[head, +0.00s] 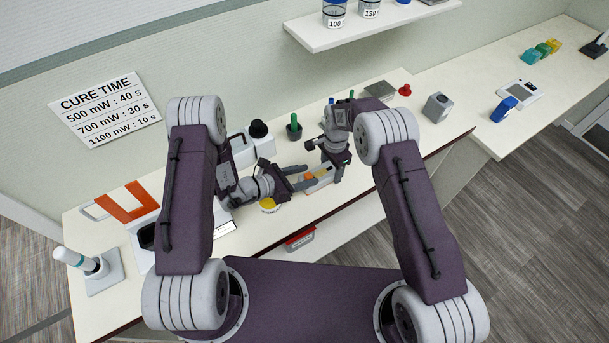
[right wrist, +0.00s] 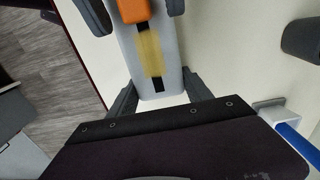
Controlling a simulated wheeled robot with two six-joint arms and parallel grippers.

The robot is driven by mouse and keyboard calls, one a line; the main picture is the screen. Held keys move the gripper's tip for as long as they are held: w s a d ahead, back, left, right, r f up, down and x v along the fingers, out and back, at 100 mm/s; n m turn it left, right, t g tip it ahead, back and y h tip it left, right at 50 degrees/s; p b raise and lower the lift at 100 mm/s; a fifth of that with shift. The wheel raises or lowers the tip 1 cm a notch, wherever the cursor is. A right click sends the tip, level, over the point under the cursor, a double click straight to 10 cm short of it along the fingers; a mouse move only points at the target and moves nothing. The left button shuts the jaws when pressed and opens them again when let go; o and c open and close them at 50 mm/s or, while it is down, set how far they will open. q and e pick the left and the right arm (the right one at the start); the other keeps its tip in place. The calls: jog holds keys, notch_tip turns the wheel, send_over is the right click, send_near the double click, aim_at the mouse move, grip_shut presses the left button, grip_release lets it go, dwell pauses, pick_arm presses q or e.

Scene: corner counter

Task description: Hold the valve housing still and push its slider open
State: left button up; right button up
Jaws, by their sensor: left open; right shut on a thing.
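The valve housing (head: 323,179) is a long pale grey body lying on the counter. Its orange slider (head: 309,176) is near the left end; in the right wrist view the slider (right wrist: 133,10) sits at the top edge, with a black slot and a yellowish patch below it. My right gripper (right wrist: 158,80) is shut on the housing, one finger along each side at the end away from the slider. My left gripper (head: 307,177) is open at the slider end; its two fingers show apart on either side of the housing at the top of the right wrist view.
A white jug with a black cap (head: 258,130) and a green-topped item in a dark holder (head: 294,127) stand behind. A yellow round label or disc (head: 268,204) is near my left gripper. A red box (head: 300,240) sits below the front edge. A grey block (head: 437,107) stands right.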

pick_arm(q)
grip_shut()
dwell(1.4)
